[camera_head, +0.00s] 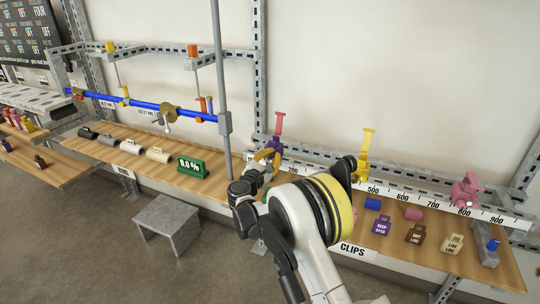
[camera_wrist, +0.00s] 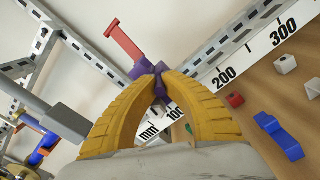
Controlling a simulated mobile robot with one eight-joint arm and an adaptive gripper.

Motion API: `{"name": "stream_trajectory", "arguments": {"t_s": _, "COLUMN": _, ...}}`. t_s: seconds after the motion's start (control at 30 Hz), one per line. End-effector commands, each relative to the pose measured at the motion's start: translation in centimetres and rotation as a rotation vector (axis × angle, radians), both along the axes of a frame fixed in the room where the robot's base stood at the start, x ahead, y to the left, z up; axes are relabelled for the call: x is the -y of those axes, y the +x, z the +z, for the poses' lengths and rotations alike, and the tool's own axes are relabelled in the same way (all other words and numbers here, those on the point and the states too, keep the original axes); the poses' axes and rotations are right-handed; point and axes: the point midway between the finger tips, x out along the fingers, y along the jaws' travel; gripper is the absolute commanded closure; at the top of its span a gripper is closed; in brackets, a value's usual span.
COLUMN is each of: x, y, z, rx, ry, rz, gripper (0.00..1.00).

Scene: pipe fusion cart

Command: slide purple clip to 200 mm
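The purple clip (camera_wrist: 143,70) with its red upright flag (camera_wrist: 124,40) sits on the white ruler rail (camera_wrist: 250,55), near the 100 label and short of the 200 mark. In the head view the clip (camera_head: 276,143) stands left of the 200 label. The yellow fingers of my gripper (camera_wrist: 161,72) come together around a purple part of the clip, with purple showing between them. It looks shut on the clip. In the head view my gripper (camera_head: 265,156) is at the clip, partly hidden by my arm.
A yellow clip (camera_head: 364,170) stands near 500 and a pink clip (camera_head: 465,190) near 800 on the same rail. Coloured tags and blocks lie on the wooden shelf (camera_head: 480,262) below. A grey vertical post (camera_head: 223,90) stands left of my gripper. The rail between 200 and 400 is partly hidden.

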Motion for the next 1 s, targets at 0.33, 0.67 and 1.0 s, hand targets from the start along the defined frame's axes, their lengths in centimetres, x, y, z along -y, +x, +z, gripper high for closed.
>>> {"name": "stream_trajectory", "arguments": {"t_s": 0.33, "x": 8.6, "y": -3.0, "z": 0.0, "rx": 0.001, "ry": 0.000, "rz": -0.006, "gripper": 1.00}}
{"name": "stream_trajectory", "arguments": {"t_s": 0.67, "x": 10.3, "y": -3.7, "z": 0.1, "rx": 0.000, "ry": -0.001, "rz": -0.003, "gripper": 1.00}}
{"name": "stream_trajectory", "arguments": {"t_s": 1.0, "x": 10.2, "y": -3.7, "z": 0.0, "rx": 0.001, "ry": 0.000, "rz": -0.003, "gripper": 0.66}}
